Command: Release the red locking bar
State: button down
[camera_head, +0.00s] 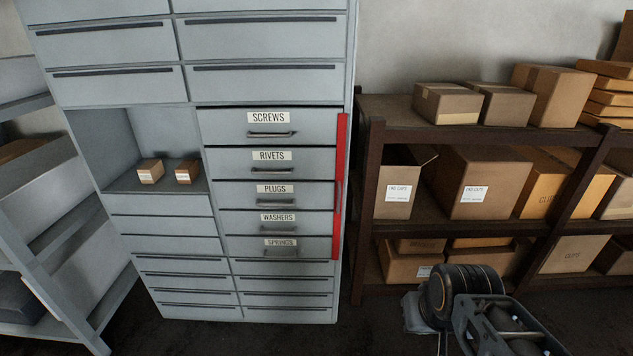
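The red locking bar (341,150) stands upright along the right edge of the labelled drawer column of a grey cabinet (276,90). It runs from beside the SCREWS drawer (225,125) down to beside the SPRINGS drawer (240,247). A small grey part, perhaps a handle, shows near its middle. The RIVETS, PLUGS and WASHERS drawers lie between, and all the labelled drawers look shut. Part of my arm shows at the lower right, well apart from the bar. My gripper's fingers cannot be made out.
A dark shelf rack (455,134) with several cardboard boxes stands right of the cabinet, close to the bar. An open cabinet niche holds two small boxes (150,171). Grey shelving (40,240) stands at the left. The dark floor before the cabinet looks clear.

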aim_at(342, 117)
jog(key=u, duration=0.65)
jog(key=i, duration=0.9)
jog(key=u, duration=1.2)
jog(key=i, duration=0.2)
jog(key=u, duration=0.1)
